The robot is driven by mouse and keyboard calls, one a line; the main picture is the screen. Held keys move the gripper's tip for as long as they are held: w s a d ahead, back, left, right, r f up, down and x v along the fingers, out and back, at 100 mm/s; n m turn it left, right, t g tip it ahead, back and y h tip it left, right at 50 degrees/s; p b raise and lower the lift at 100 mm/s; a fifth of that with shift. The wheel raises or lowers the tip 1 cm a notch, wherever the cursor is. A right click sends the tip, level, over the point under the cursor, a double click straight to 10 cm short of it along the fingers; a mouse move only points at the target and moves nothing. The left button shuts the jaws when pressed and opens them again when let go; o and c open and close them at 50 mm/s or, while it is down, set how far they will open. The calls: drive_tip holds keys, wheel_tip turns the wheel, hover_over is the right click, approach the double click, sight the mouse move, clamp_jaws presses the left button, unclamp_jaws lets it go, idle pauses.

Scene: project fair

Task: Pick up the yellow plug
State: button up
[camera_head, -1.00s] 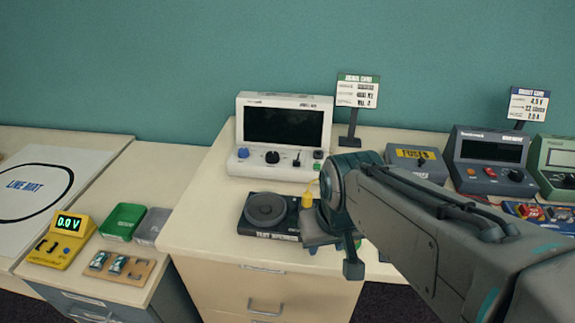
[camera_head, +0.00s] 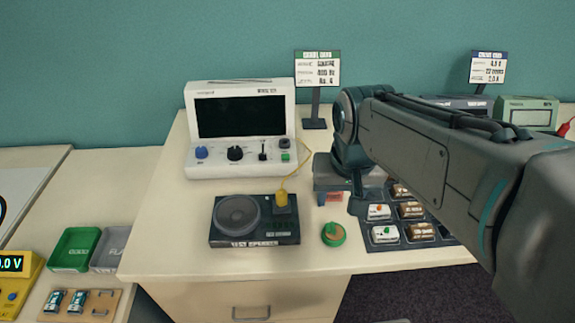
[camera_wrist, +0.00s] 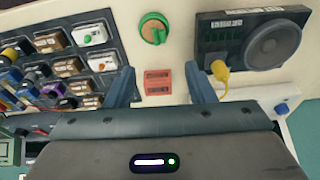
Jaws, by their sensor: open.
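The yellow plug (camera_head: 282,199) stands on the right part of the black test speaker box (camera_head: 226,238), and a thin yellow cord runs from it towards the white instrument (camera_head: 242,171). In the wrist view the plug (camera_wrist: 221,72) is at the speaker's near left corner, just right of my right finger. My gripper (camera_wrist: 163,86) is open and empty, pointing down over the desk. It is to the right of the plug in the head view, where my arm partly hides it.
A round green knob piece (camera_head: 333,234) lies right of the speaker. A dark tray (camera_head: 395,243) of several small parts is further right, partly behind my arm. Sign stands and instruments line the back. A green bin (camera_head: 75,249) is on the lower left table.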

wheel_tip(320, 180, up, 5)
drive_tip(key=m+g+b, duration=0.2)
hover_over(281, 190)
drive_tip(key=f, duration=0.5)
drive_tip(key=f+b, duration=0.1)
drive_tip(key=f, duration=0.2)
drive_tip(key=shift+w+d+f, duration=0.2)
drive_tip(key=shift+d, duration=0.15)
drive_tip(key=shift+s+a+f, duration=0.1)
drive_tip(key=shift+a+f, duration=0.1)
drive_tip(key=shift+f, duration=1.15)
drive_tip(key=shift+s+a+f, duration=0.1)
drive_tip(key=shift+a+f, duration=0.05)
drive_tip(key=shift+f, duration=1.2)
drive_tip(key=shift+c, duration=0.2)
clamp_jaws()
